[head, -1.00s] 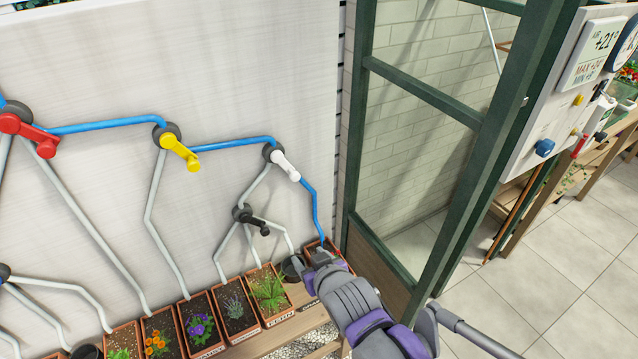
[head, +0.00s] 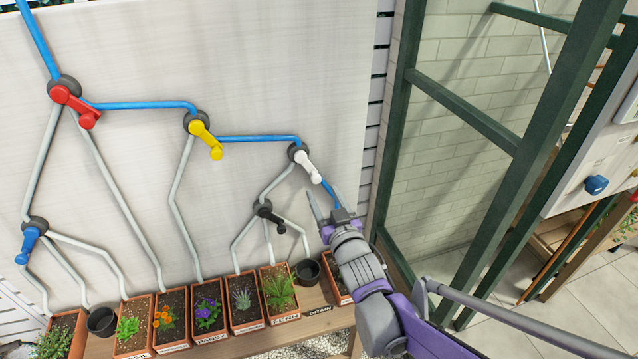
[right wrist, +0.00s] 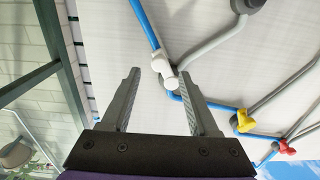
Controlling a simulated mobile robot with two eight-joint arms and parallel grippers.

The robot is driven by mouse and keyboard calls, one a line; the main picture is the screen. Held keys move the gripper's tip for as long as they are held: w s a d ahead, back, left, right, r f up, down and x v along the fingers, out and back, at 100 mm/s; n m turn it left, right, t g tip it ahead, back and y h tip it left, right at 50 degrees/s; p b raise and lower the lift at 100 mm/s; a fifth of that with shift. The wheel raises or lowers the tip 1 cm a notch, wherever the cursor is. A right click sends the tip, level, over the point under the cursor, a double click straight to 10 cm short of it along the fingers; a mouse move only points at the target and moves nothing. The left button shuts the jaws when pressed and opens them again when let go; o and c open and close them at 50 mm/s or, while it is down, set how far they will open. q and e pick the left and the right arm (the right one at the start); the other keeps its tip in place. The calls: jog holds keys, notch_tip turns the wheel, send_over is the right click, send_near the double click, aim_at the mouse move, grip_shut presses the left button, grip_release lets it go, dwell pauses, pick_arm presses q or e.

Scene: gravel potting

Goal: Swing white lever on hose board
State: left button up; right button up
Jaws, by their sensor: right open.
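The white lever (head: 308,167) sits on a round dark hub on the hose board (head: 270,60) and points down and to the right. A blue hose (head: 218,138) runs to its hub, and a blue piece continues below it. My right gripper (head: 326,200) is open and empty, just below the lever, with its fingers pointing up. In the right wrist view the white lever (right wrist: 165,74) shows beyond and between the two open fingertips (right wrist: 158,76); I cannot tell whether they touch. My left gripper is not in view.
Red (head: 76,106), yellow (head: 204,138), black (head: 268,214) and blue (head: 29,242) levers are on the same board. Several planted pots and a wooden shelf (head: 240,344) stand below. A green frame (head: 405,110) rises to the right of the board.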

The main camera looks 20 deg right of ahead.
aim_at(317, 181)
jog(key=w, duration=0.5)
jog(key=shift+w+a, duration=0.1)
grip_shut()
dwell(1.3)
